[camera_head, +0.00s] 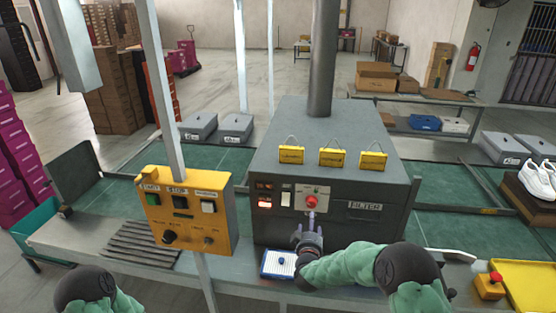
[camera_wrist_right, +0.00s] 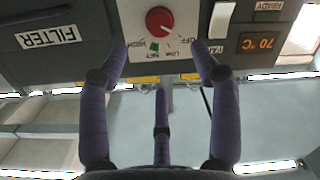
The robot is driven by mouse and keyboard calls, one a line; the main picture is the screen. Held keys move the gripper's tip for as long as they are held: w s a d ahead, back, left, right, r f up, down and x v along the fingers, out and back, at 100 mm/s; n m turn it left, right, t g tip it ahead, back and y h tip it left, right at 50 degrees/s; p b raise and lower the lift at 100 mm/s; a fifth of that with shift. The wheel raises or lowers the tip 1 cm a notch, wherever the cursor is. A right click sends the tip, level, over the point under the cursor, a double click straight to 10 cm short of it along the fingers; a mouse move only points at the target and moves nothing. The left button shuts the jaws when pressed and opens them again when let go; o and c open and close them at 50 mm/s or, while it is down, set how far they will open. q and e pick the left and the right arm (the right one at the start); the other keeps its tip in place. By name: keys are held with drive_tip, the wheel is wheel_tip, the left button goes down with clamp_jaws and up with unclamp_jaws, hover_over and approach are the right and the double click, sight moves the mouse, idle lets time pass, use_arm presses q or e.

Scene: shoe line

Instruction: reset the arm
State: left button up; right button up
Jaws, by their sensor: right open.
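My right gripper (camera_head: 309,232) reaches in from the right, in front of the grey machine (camera_head: 340,150). In the right wrist view, whose picture is upside down, the same gripper (camera_wrist_right: 160,58) has its purple fingers spread apart with nothing between them. The red knob (camera_wrist_right: 159,20) lies beyond the fingertips, between them in the picture; a gap to it cannot be judged exactly. The knob (camera_head: 311,201) also shows in the head view, just above the fingers. Part of my left arm (camera_head: 95,288) is at the lower left; its gripper is out of the picture.
A yellow control box (camera_head: 184,212) on a post stands left of the machine. A yellow tray (camera_head: 535,285) and a small button box (camera_head: 489,286) are at the right.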

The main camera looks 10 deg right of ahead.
drive_tip(key=s+a+f+g+y+b, duration=0.1)
drive_tip(key=s+a+f+g+y, duration=0.1)
drive_tip(key=s+f, duration=0.45)
drive_tip(key=s+a+f+m+g+y, duration=0.1)
drive_tip(key=s+f+g, duration=0.2)
drive_tip(key=f, duration=0.6)
drive_tip(key=s+a+f+g+y+b, duration=0.1)
drive_tip(key=s+a+f+g+y, duration=0.1)
drive_tip(key=s+f, duration=0.45)
drive_tip(key=s+a+f+m+g+y, duration=0.1)
drive_tip(key=s+a+f+g, duration=0.1)
drive_tip(key=s, duration=0.6)
drive_tip(key=s+a+f+m+g+y+b, duration=0.1)
drive_tip(key=s+f+g, duration=0.2)
drive_tip(key=s+f, duration=0.3)
drive_tip(key=s+a+f+m+g+y+b, duration=0.1)
drive_tip(key=s+a+f+m+g, duration=0.1)
drive_tip(key=s, duration=0.9)
wheel_tip(320, 180, down, 2)
drive_tip(key=shift+s+a+g, duration=0.3)
drive_tip(key=shift+g, duration=0.5)
